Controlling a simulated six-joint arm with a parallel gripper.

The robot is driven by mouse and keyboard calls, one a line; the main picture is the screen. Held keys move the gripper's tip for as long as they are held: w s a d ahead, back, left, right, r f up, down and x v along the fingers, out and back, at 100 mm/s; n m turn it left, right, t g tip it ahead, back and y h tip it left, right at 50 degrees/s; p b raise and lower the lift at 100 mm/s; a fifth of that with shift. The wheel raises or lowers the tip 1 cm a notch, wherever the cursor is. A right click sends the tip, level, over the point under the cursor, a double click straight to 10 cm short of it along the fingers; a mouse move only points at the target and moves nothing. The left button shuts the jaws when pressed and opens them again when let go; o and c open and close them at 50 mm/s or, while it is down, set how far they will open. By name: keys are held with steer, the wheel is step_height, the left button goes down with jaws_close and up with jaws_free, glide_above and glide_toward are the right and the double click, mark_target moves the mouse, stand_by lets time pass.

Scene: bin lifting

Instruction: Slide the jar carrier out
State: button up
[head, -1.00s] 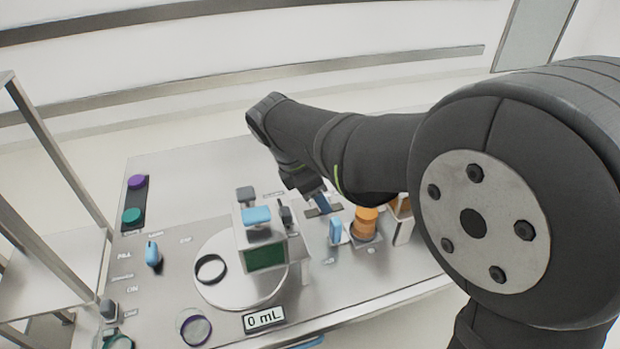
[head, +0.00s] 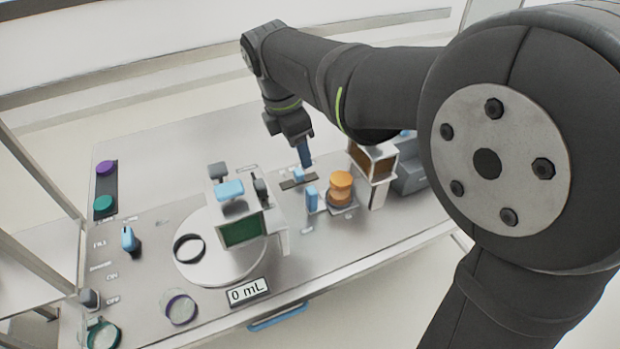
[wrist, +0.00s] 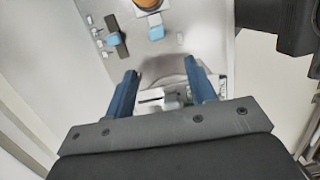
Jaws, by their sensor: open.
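A dark slot with a small blue knob (head: 298,176) lies below my gripper. A brown-windowed box (head: 374,163) stands right of the jar. A round plate (head: 205,266) and a green-screen unit (head: 240,231) stand left. A blue bar handle (head: 277,319) is on the front edge.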

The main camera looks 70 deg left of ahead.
mark_target(311, 190)
steer(key=w+f, duration=0.1)
steer(key=f, duration=0.4)
steer(key=w+f+g, duration=0.1)
steer(key=f, duration=0.5)
steer(key=w+f+g, duration=0.1)
steer(key=f, duration=0.5)
steer(key=shift+c, duration=0.2)
steer(key=shift+s, duration=0.1)
jaws_close()
